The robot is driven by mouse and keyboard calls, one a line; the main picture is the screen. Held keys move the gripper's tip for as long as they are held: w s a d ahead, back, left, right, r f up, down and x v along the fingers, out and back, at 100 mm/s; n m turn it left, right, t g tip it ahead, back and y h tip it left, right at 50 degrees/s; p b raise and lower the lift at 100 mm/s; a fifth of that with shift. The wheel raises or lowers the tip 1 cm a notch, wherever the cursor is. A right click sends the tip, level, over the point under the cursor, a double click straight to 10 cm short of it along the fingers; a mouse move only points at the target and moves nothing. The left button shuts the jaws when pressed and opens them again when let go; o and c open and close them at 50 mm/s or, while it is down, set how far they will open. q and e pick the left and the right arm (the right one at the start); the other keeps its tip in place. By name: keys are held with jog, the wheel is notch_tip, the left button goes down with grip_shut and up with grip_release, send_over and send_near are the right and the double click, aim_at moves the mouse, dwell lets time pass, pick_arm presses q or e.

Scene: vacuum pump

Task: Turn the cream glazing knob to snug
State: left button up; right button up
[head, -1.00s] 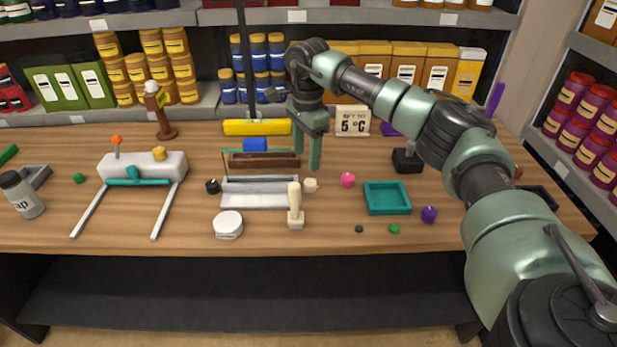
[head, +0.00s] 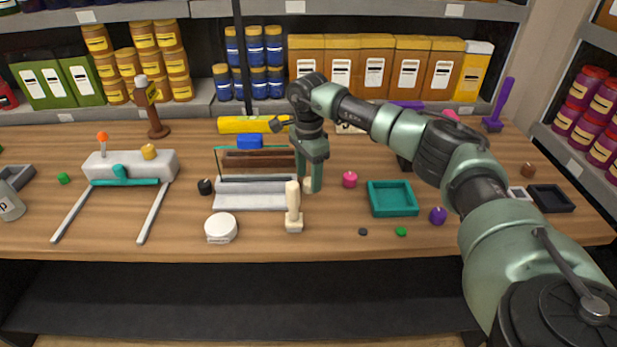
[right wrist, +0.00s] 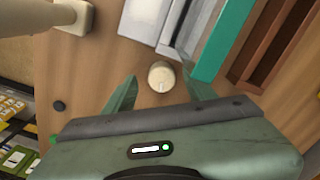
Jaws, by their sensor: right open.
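The cream knob (right wrist: 161,76) shows round, with a pale line on its top, in the right wrist view. It sits at the right end of the grey glazing frame (head: 250,196). In the head view the knob (head: 308,185) is partly hidden by my right gripper. My right gripper (head: 313,187) points down at it. In the right wrist view my right gripper (right wrist: 161,92) is open, one finger on each side of the knob with gaps showing. I cannot tell how far the fingertips are above the bench. My left gripper is out of view.
A cream upright handle (head: 293,207) stands close in front of the knob. A black knob (head: 205,187) is at the frame's left end. A pink knob (head: 349,179) and teal tray (head: 392,212) are to the right. A white round tin (head: 221,228) is at the front.

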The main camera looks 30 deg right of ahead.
jog(key=shift+w+f, duration=0.1)
jog(key=shift+f, duration=0.85)
grip_shut()
